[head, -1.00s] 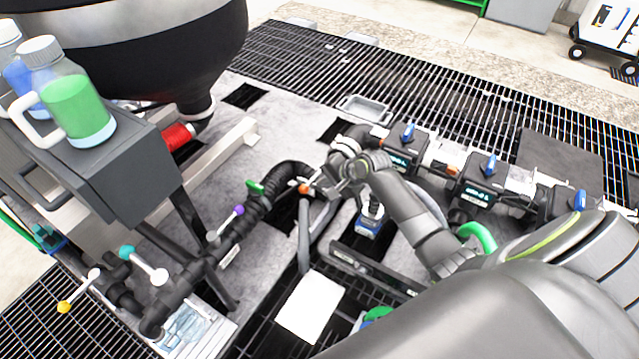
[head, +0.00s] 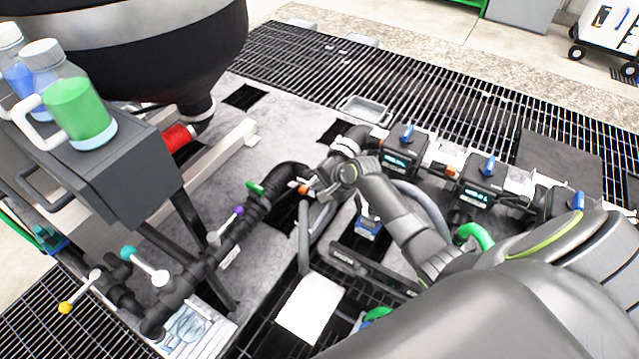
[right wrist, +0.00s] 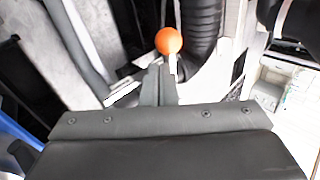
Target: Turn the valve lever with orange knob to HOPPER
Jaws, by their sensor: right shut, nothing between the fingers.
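The orange knob (head: 304,188) of the valve lever shows at the middle of the head view, by the black ribbed hose. In the right wrist view the orange knob (right wrist: 168,41) stands just beyond the fingertips. My right gripper (head: 318,187) is beside the knob; in the right wrist view its fingers (right wrist: 162,68) are closed together with nothing between them. I cannot tell whether the fingertips touch the lever. Most of the lever and its valve body are hidden by the gripper, and no HOPPER label is readable. My left gripper is out of view.
Other levers have purple (head: 238,211), teal (head: 128,252), yellow (head: 64,307) and green (head: 256,188) ends along the black pipe. Blue-handled valves (head: 488,166) line the right. A black hopper (head: 190,65) and bottles (head: 80,105) stand at left. A white sheet (head: 310,307) lies in front.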

